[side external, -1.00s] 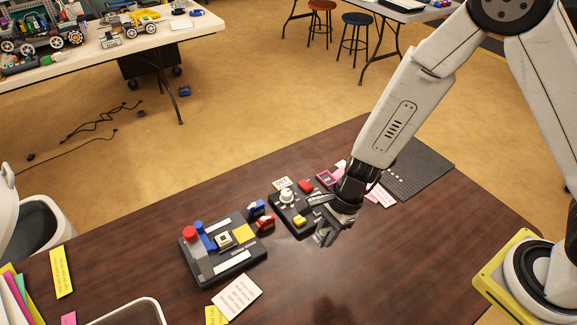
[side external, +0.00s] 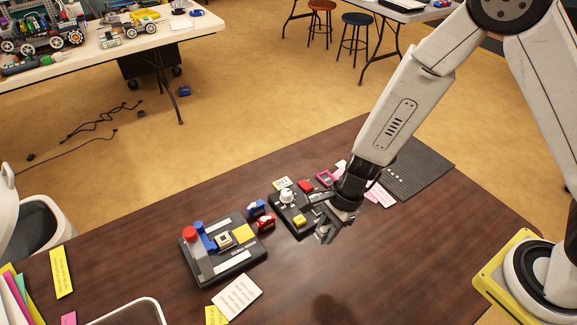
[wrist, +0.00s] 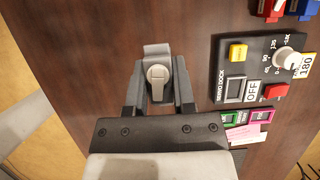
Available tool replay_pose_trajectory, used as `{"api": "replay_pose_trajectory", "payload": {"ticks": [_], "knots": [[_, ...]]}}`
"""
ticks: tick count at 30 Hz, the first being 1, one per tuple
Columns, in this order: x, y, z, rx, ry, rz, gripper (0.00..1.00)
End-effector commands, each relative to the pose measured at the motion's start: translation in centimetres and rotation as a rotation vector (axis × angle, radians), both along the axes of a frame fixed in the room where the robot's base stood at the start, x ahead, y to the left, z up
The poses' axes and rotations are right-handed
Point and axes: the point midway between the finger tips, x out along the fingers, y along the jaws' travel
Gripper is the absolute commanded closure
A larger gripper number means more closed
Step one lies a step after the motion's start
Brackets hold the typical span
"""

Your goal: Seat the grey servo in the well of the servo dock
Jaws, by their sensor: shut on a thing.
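The grey servo (wrist: 158,52) is held between the two fingers of my gripper (wrist: 159,95) in the wrist view, with its pale round horn facing the camera. In the side view my gripper (side external: 334,230) hangs above the table, just right of the servo dock (side external: 295,224); the servo is hard to separate from the fingers there. The black dock is also in the wrist view (wrist: 262,58), to the right of the servo and apart from it. Its rectangular grey-rimmed well (wrist: 236,90) looks empty. In the side view my gripper partly covers the well's end of the dock.
The dock carries a yellow button (wrist: 237,52), a white knob (wrist: 287,58) and a red block (wrist: 276,91). Pink and green pieces lie beside it. A second black board (side external: 207,269) with blue and red parts stands left of the dock.

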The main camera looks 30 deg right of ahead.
Motion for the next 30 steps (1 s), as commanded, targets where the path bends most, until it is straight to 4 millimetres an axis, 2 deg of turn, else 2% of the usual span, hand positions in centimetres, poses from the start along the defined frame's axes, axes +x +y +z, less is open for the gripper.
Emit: {"api": "replay_pose_trajectory", "payload": {"ticks": [8,18,24,30], "knots": [[4.6,-1.8,-1.0,0.018,-0.006,-0.003,1.0],[10.9,-6.7,-2.7,0.012,-0.005,-0.002,1.0],[12.8,-9.0,-3.4,-0.002,0.0,-0.003,1.0],[13.3,-9.8,-3.6,-0.009,0.001,-0.002,1.0]]}}
